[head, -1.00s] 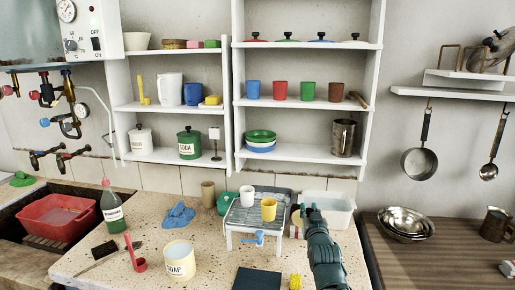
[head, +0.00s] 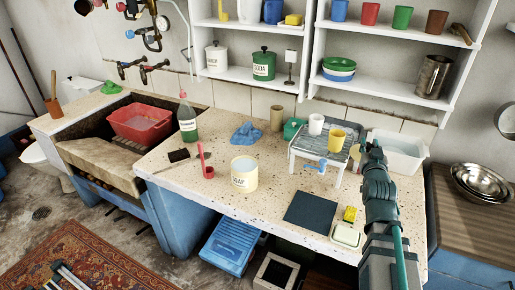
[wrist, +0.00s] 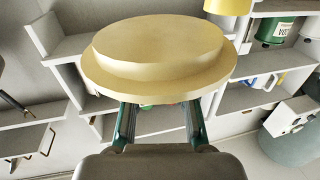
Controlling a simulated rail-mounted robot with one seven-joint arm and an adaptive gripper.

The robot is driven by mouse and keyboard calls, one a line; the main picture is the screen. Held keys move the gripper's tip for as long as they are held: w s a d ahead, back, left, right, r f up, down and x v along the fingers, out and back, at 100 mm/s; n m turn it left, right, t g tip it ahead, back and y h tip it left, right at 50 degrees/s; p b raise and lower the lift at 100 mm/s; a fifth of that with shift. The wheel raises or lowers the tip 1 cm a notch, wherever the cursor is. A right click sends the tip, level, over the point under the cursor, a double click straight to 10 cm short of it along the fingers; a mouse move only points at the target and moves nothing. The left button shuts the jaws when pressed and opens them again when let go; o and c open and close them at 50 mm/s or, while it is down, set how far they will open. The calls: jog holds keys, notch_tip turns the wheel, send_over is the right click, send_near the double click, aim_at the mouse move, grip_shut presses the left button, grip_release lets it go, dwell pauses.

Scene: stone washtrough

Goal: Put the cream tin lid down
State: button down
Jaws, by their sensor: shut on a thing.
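The cream tin lid (wrist: 160,60) is a round, stepped disc that fills the upper middle of the wrist view. My gripper (wrist: 160,112) is shut on it, with one finger at each side of its near underside. In the head view my gripper (head: 368,147) is raised over the right part of the worktop, near the white basin. A small cream edge, probably the lid (head: 355,152), shows at its left. The cream soap tin (head: 244,174) stands upright on the worktop, without a lid on it, to the left of my gripper.
A dark square mat (head: 311,212) lies at the worktop front, with a yellow sponge (head: 350,214) and pale soap dish (head: 346,235) at its right. A small rack (head: 318,150) with cups stands behind. Speckled worktop (head: 215,215) is clear left of the mat.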

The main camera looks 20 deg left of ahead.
jog(key=s+a+n+g+y, duration=0.1)
jog(key=s+a, duration=0.4)
jog(key=a, duration=0.7)
jog(key=s+a+r+n+g+y, duration=0.1)
jog(key=s+a+n+y, duration=0.2)
jog(key=a, duration=1)
jog(key=s+a+r+n+g+y, duration=0.1)
jog(key=s+a+y, duration=0.4)
jog(key=a, duration=0.8)
jog(key=s+n, duration=0.1)
jog(key=s, duration=0.2)
jog(key=shift+a, duration=0.15)
jog(key=shift+s, duration=0.1)
jog(key=w+a+f+p, duration=0.3)
jog(key=w+f+p, duration=0.1)
jog(key=w+f, duration=0.8)
jog(key=shift+w+a+f+p, duration=0.15)
jog(key=shift+w+f+p, duration=0.2)
jog(key=shift+w, duration=0.5)
